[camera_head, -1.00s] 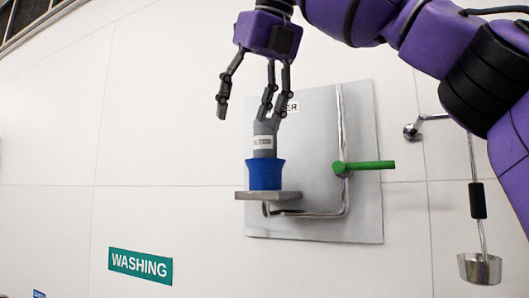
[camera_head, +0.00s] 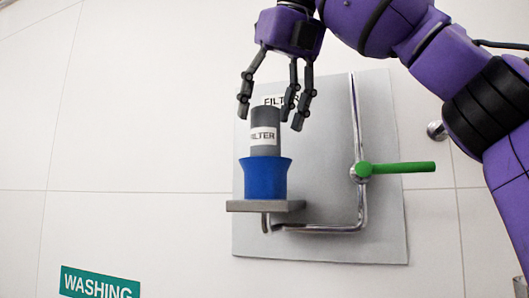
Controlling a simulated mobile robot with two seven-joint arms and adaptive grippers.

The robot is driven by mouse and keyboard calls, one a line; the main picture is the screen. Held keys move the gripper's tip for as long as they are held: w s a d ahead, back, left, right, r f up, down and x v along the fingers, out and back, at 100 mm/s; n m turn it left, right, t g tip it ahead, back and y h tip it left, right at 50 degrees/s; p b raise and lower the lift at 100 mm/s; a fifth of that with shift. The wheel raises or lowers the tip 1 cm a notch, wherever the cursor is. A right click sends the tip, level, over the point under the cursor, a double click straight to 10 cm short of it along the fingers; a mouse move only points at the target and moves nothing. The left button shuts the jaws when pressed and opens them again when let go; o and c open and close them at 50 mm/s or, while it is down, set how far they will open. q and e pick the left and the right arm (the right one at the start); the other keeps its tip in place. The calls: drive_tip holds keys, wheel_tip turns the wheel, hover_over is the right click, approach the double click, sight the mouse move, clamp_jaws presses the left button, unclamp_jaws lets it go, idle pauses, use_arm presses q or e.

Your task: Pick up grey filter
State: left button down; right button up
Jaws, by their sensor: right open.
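The grey filter (camera_head: 266,128) is an upright cylinder with a white "FILTER" label. Its lower end sits in a blue flared holder (camera_head: 266,178) on a small grey shelf (camera_head: 265,206). My right gripper (camera_head: 272,108) comes in from above with its dark fingers pointing down. It is open. One finger is to the left of the filter's top and two are to the right, in the picture. I cannot tell whether any finger touches the filter. My left gripper is not in view.
A grey wall panel (camera_head: 325,225) is behind the filter, with a chrome pipe (camera_head: 361,205) and a green lever valve (camera_head: 395,168) to the right. A green "WASHING" sign (camera_head: 98,284) is at the lower left. The wall to the left is clear.

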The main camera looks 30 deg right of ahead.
sight(265, 129)
drive_tip(key=x, duration=0.2)
drive_tip(key=shift+w+d+f, duration=0.1)
drive_tip(key=shift+f, duration=0.3)
drive_tip(key=shift+w+d+f, duration=0.1)
drive_tip(key=shift+w+f, duration=0.15)
drive_tip(key=shift+f, duration=0.25)
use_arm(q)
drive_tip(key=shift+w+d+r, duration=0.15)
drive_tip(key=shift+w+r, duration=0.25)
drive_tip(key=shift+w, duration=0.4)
use_arm(e)
drive_tip(key=shift+c, duration=0.9)
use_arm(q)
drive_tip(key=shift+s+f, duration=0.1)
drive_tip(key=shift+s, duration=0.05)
use_arm(e)
drive_tip(key=c, duration=1.3)
drive_tip(key=shift+c, duration=0.2)
